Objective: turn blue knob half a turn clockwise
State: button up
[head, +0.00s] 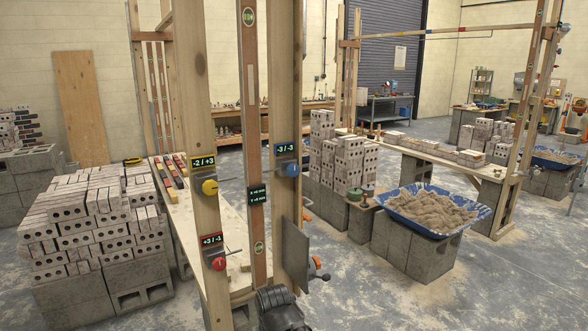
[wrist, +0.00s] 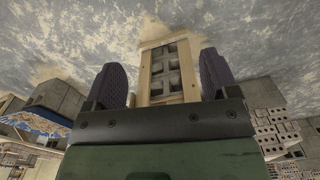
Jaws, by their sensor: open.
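The blue knob (head: 292,169) is on the right wooden post in the head view, below a small display reading about -3 / -3. A thin metal rod sticks out beside it. My gripper (wrist: 162,78) shows in the wrist view with its two dark fingers apart and nothing held between them. A pale wooden piece with dark square recesses (wrist: 166,70) shows beyond the fingers. The blue knob does not show in the wrist view, and the fingers cannot be made out clearly in the head view, so their distance to the knob is unclear.
A yellow knob (head: 209,187) and a red knob (head: 219,263) are on the left post. A spirit level (head: 252,100) stands upright between the posts. A dark plate (head: 295,255) stands low at the right post. Brick stacks (head: 80,225) and a blue sand tub (head: 425,210) flank the frame.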

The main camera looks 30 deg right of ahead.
jog(key=w+d+r+m+y+p, duration=0.1)
jog(key=w+d+r+p, duration=0.1)
jog(key=w+d+r, duration=0.25)
jog(key=n+t+p, duration=0.5)
jog(key=t, duration=1.3)
send_near(294, 170)
jog(key=shift+y, duration=0.3)
jog(key=w, duration=1)
jog(key=shift+w+a+f, duration=0.1)
jog(key=shift+w+a, duration=0.05)
jog(key=shift+a, duration=0.05)
jog(key=shift+c, duration=0.4)
